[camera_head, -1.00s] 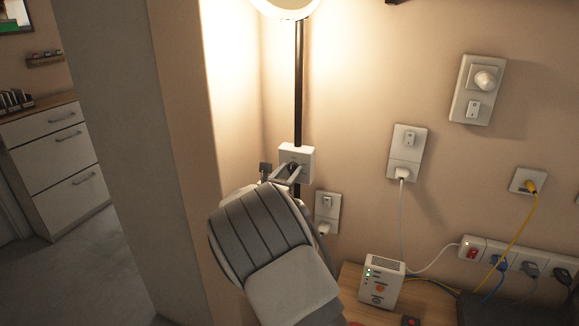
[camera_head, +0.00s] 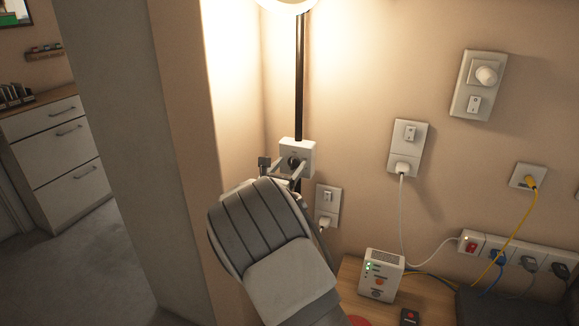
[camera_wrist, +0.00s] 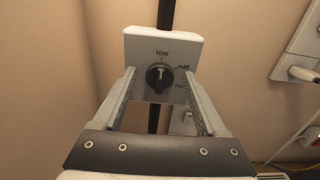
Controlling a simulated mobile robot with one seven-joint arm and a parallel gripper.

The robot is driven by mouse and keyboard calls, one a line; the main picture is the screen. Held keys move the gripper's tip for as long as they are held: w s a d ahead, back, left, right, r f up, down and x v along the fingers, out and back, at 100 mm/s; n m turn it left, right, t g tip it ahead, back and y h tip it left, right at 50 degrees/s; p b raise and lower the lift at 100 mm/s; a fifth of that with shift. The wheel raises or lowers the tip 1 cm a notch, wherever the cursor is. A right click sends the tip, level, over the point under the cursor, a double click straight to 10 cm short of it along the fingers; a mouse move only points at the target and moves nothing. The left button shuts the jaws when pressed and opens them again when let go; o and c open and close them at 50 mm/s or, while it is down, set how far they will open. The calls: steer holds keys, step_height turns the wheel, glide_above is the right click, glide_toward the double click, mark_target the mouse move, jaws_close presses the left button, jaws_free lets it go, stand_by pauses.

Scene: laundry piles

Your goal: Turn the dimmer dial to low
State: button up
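The dimmer is a white box on the black lamp pole, with a round black dial (camera_wrist: 159,79) on its face (camera_head: 298,150). In the wrist view, "low" is printed above the dial, "mid" to its upper right, and a partly hidden label at its lower right. The pale mark on the dial appears to point up at "low". My gripper (camera_head: 286,170) is open in front of the box. Its fingers stand apart on the left and right of the dial, with visible gaps. My wrist hides the lower pole in the head view.
The lit lamp (camera_head: 287,4) is atop the pole. A wall corner (camera_head: 185,150) stands close on the left. A switch and socket plate (camera_head: 327,208) is just right of my gripper. A white device (camera_head: 381,275) sits on the wooden surface, with cables and a power strip (camera_head: 510,255) further right.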

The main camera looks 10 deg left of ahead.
steer(key=shift+s, duration=0.1)
steer(key=s+a+p, duration=0.2)
steer(key=s, duration=1.5)
steer(key=shift+a, duration=0.2)
steer(key=shift+d, duration=0.1)
steer(key=d+r+m+g+h+p, duration=0.1)
steer(key=d+r+m+g+h, duration=0.3)
steer(key=d, duration=0.5)
steer(key=d+r+m+g+h+p, duration=0.1)
steer(key=d+r+m+h+p, duration=0.15)
steer(key=d+m, duration=0.5)
steer(key=s+d+r+m+g+p, duration=0.1)
steer(key=s+d+r+m+g, duration=0.15)
steer(key=d, duration=0.45)
steer(key=s+d+r+m+g+p, duration=0.1)
steer(key=s+d+r+m+g, duration=0.1)
steer(key=s+d+m+g, duration=0.35)
steer(key=s+d+r+m+g+y+p, duration=0.1)
steer(key=s+d+r+m+y+p, duration=0.3)
steer(key=s+d+m, duration=0.5)
steer(key=s+a+r+m+t+y+p, duration=0.1)
steer(key=s+a+r+m+y+p, duration=0.1)
steer(key=s+r+m+y, duration=0.3)
steer(key=s+a+r+m, duration=0.1)
steer(key=s, duration=0.3)
steer(key=shift+s+t, duration=0.2)
steer(key=shift+t, duration=0.2)
